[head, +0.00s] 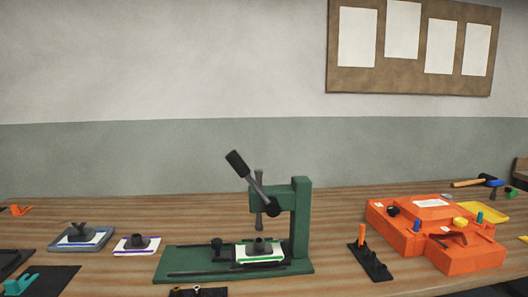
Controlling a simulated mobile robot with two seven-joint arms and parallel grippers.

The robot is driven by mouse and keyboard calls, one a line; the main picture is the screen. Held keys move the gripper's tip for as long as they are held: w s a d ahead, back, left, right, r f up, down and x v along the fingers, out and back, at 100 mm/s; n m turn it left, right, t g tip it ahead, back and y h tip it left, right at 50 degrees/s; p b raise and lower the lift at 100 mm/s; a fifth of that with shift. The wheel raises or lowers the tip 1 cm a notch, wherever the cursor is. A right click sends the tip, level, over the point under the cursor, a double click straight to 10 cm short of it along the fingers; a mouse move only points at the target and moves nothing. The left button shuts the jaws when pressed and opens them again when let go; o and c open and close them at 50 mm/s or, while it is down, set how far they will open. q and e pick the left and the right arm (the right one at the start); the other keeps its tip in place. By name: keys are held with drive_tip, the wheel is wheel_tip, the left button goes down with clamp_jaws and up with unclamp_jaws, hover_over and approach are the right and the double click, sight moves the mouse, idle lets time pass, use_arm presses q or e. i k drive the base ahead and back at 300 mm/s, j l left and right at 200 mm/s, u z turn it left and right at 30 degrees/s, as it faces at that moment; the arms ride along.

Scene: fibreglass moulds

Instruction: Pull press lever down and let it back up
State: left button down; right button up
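A green press (301,220) stands on the wooden table near the middle of the head view. Its lever (250,180) has a black grip and points up and to the left from a dark pivot on the press head. A grey ram (259,185) stands upright in the head. On the press base (190,262), below the ram, lies a white and green plate (246,251) with a dark round part (261,246) on it. The ram's lower end is above this part, with a gap. Neither of my grippers shows.
An orange block-like mould (435,228) with small parts on top fills the right side. Left are a blue tray (60,245) and a white and purple plate (122,248). A hammer (470,183) lies at back right.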

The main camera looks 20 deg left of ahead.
sight(272, 208)
drive_tip(key=i+l, duration=0.55)
drive_tip(key=i+l+u, duration=0.4)
drive_tip(key=i+l, duration=0.15)
